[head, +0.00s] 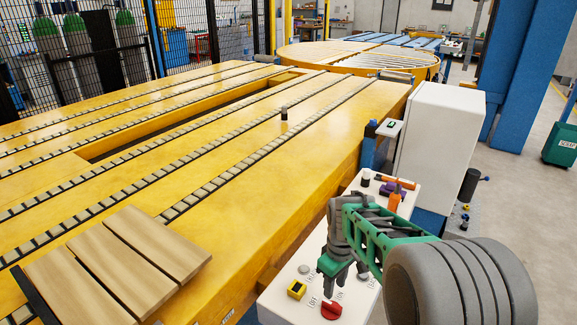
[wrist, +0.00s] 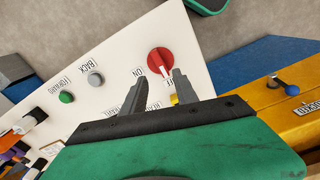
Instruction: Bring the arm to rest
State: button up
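My gripper (head: 345,284) hangs over the white control panel (head: 275,305), close to the red rotary knob (head: 331,311). In the wrist view my gripper (wrist: 156,88) has its two dark fingers apart with nothing between them. The red knob (wrist: 160,61) lies just beyond the fingertips, near ON lettering; I cannot tell whether a finger touches it. My green arm link (head: 385,232) reaches in from the right, bent over the panel.
The panel also carries a yellow-framed switch (head: 297,290), a grey button (wrist: 95,79) and a green button (wrist: 66,97). Orange and purple tools (head: 393,190) lie behind my gripper. The yellow conveyor (head: 240,235) with wooden boards (head: 125,255) stands left; a white cabinet (head: 435,145) rises behind.

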aim_at(337, 308)
jog(key=s+f+m, duration=0.2)
jog(key=s, duration=0.1)
jog(key=s+f+m+g, duration=0.1)
jog(key=s+m, duration=0.1)
jog(key=shift+f, duration=0.15)
jog(key=s+r+m+t+p, duration=0.2)
jog(key=s+r+m+p, duration=0.15)
jog(key=s+r, duration=0.7)
notch_tip(337, 308, up, 7)
jog(key=w+t+p, duration=0.1)
jog(key=t, duration=0.1)
jog(key=shift+w+a+r, duration=0.15)
